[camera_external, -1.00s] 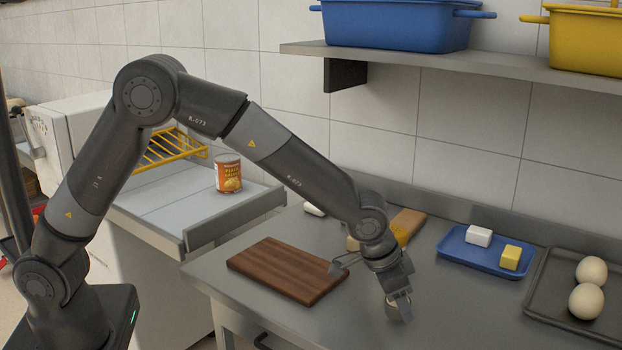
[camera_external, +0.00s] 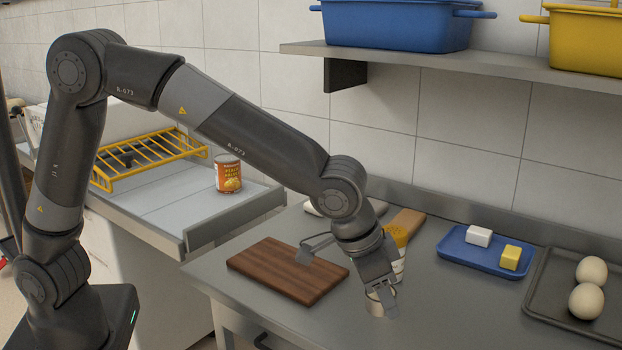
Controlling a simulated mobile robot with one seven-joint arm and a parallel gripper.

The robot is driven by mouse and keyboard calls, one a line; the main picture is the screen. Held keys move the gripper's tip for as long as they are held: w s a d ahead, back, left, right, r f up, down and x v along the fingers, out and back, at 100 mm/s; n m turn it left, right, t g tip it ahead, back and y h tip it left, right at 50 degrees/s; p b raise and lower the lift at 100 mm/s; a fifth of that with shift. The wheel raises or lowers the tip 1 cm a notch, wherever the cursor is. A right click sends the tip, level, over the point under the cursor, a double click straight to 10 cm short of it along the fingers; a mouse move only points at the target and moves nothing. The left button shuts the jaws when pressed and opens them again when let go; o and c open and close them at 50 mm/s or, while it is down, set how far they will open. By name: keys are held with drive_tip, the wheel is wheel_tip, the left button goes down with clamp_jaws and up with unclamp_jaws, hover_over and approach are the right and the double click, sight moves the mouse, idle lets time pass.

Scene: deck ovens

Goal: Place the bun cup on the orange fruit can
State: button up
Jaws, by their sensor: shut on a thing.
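The orange fruit can (camera_external: 228,174) stands upright on the light grey deck at the left, with nothing on top of it. My gripper (camera_external: 383,296) points down over the grey counter, right of the cutting board, and is shut on the small metallic bun cup (camera_external: 379,303). The fingers partly hide the cup. I cannot tell how high the cup is above the counter.
A brown cutting board (camera_external: 288,270) lies between my gripper and the can. A yellow-bristled brush (camera_external: 399,240) is behind my gripper. A shelf (camera_external: 430,62) hangs above.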

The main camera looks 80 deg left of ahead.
drive_tip(key=s+a+r+n+y, duration=0.1)
drive_tip(key=a+r+n, duration=0.1)
drive_tip(key=a, duration=1.2)
drive_tip(key=a+r+n+y, duration=0.1)
drive_tip(key=a+r+n, duration=0.15)
drive_tip(key=a, duration=1.15)
drive_tip(key=s+a+r+n+y, duration=0.1)
drive_tip(key=a+r+n, duration=0.15)
drive_tip(key=a, duration=1.15)
drive_tip(key=s+a+r+n+g, duration=0.1)
drive_tip(key=s+a+n, duration=0.1)
drive_tip(key=s+a, duration=0.35)
drive_tip(key=s+a+r+n+g, duration=0.1)
drive_tip(key=s+a, duration=0.2)
drive_tip(key=a, duration=0.6)
drive_tip(key=n+y, duration=0.1)
drive_tip(key=n, duration=0.2)
hover_over(223, 154)
drive_tip(key=d, duration=0.2)
wheel_tip(223, 154, down, 4)
drive_tip(key=shift+a+r+g, duration=0.1)
drive_tip(key=shift+r+g, duration=0.05)
drive_tip(key=shift+g, duration=0.15)
drive_tip(key=shift+s+a+f, duration=0.2)
drive_tip(key=shift+a+f, duration=0.1)
drive_tip(key=shift+a, duration=0.15)
drive_tip(key=shift+f, duration=1.95)
drive_tip(key=shift+f, duration=0.15)
